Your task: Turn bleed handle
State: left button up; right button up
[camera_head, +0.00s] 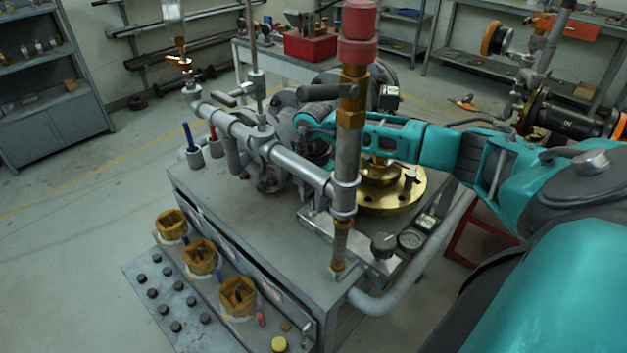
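A grey skid (270,220) carries a pipe assembly with a horizontal grey pipe (285,150). At its right end stands a vertical pipe with a brass valve (351,108) and a red cap (358,35). A dark lever handle (318,93) sticks out left from this valve. A smaller grey lever (223,98) sits at the pipe's left part. I cannot tell which lever is the bleed handle. My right gripper (316,132) reaches in from the right, behind the vertical pipe and just below the dark handle. The pipe partly hides it; its finger opening is unclear. My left gripper is out of view.
A brass flange (395,192) and a gauge (410,240) sit on the right of the skid. Several brass fittings (200,257) stand on the front ledge. A bench with a red box (310,44) is behind. The floor at left is clear.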

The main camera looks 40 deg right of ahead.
notch_tip(320, 180, up, 13)
dwell(0.6)
dwell(0.5)
